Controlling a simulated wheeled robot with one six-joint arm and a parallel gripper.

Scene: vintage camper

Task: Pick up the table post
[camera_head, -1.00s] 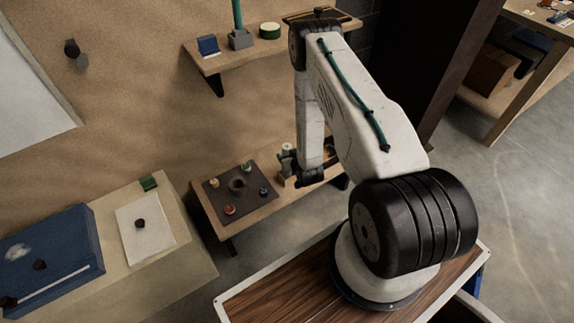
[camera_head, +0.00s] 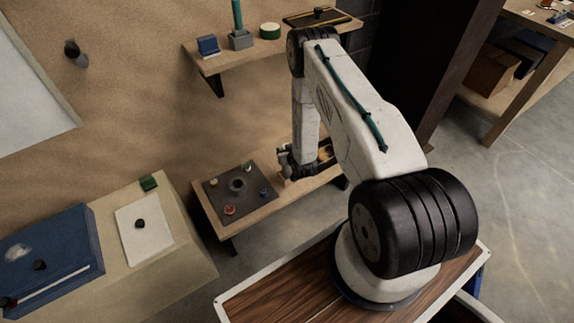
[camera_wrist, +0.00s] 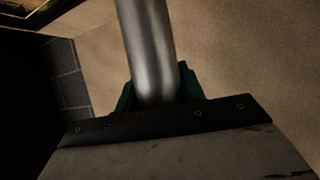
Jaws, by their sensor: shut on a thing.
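The table post (camera_wrist: 145,45) is a smooth grey metal cylinder in the wrist view. It runs from the top edge down between the dark green fingers of my gripper (camera_wrist: 158,90), which are shut on it. Its lower end is hidden behind the dark edge of my gripper, and its upper end is out of frame. In the head view my gripper (camera_head: 286,158) is at the right part of the low wooden shelf, beside an open wooden box. The post is too small and covered there to make out clearly.
A dark square plate (camera_head: 215,198) with a central ring and several coloured knobs lies on the low shelf (camera_head: 262,211). The upper shelf (camera_head: 222,61) holds a blue item, a teal cylinder in a grey block and a green-rimmed round. A bench with a blue case (camera_head: 60,240) stands left.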

